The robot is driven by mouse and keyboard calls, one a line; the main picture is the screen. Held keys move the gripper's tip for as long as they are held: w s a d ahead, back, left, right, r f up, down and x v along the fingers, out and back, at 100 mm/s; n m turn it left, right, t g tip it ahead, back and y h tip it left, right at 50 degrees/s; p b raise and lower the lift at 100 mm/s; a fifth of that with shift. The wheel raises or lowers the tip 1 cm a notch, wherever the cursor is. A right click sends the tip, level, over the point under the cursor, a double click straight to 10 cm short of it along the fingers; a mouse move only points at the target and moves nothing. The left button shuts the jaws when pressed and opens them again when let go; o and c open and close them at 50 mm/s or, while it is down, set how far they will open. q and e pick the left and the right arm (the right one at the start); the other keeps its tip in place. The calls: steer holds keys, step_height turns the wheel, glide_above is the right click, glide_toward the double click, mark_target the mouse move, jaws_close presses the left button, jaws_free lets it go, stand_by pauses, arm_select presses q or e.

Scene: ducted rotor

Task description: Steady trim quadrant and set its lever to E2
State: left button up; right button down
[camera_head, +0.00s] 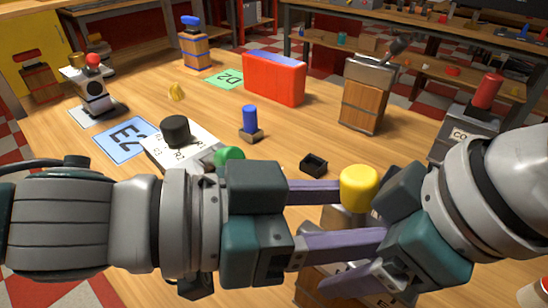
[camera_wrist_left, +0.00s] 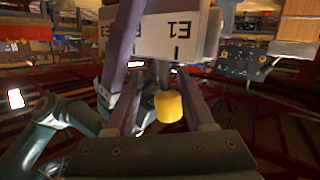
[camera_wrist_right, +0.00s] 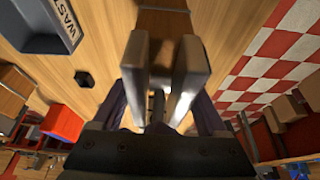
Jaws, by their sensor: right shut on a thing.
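The trim quadrant is mostly hidden behind my grippers in the head view. Its yellow lever knob (camera_head: 360,187) shows at my left fingertips, and the same knob shows in the left wrist view (camera_wrist_left: 170,107). There, a white plate marked E1 (camera_wrist_left: 172,35) stands beyond the knob. My left gripper (camera_head: 355,214) is open, with the knob between its spread fingers and no clear contact. My right gripper (camera_head: 338,284) is low at the front, shut on the quadrant's body, whose two upright plates (camera_wrist_right: 190,72) show between its fingers in the right wrist view. The lever's exact setting cannot be read.
A blue E2 card (camera_head: 124,139) lies at the left, beside a white labelled block with a black knob (camera_head: 176,131).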

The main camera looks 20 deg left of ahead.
mark_target(357, 217)
arm_select(q)
steer(key=shift+v, duration=3.3)
arm_select(e)
steer(key=shift+w+d, duration=0.1)
arm_select(q)
steer(key=f+v, duration=0.1)
steer(key=v, duration=0.6)
steer(key=shift+r, duration=0.3)
steer(key=shift+a, duration=0.15)
steer(key=v, duration=0.7)
steer(key=shift+s+a+r, duration=0.1)
steer(key=shift+a, duration=0.05)
